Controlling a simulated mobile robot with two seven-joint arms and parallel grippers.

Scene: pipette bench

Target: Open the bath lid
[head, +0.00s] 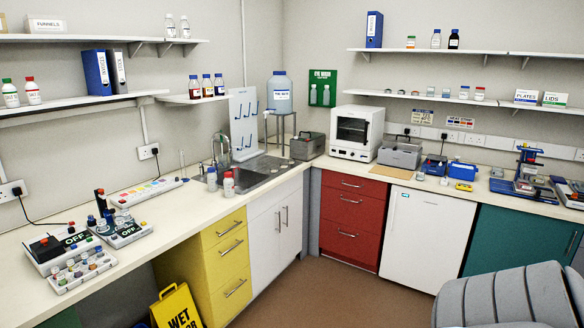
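Two grey boxes on the worktop could be the bath; I cannot tell which from this view. One grey box (307,147) stands in the corner right of the sink, with a dark handle on top; its lid looks shut. The other grey box (400,154) stands right of the white oven, with a wider grey top that also looks closed. Both are small here and lid details are unclear. Neither of my grippers is in view.
A white oven (356,132) stands between the boxes. A sink (252,172) and a blue-topped carboy (280,93) are left of the corner. A yellow wet-floor sign (176,306) and a grey padded chair (515,297) stand in front. The brown floor (315,292) between them is clear.

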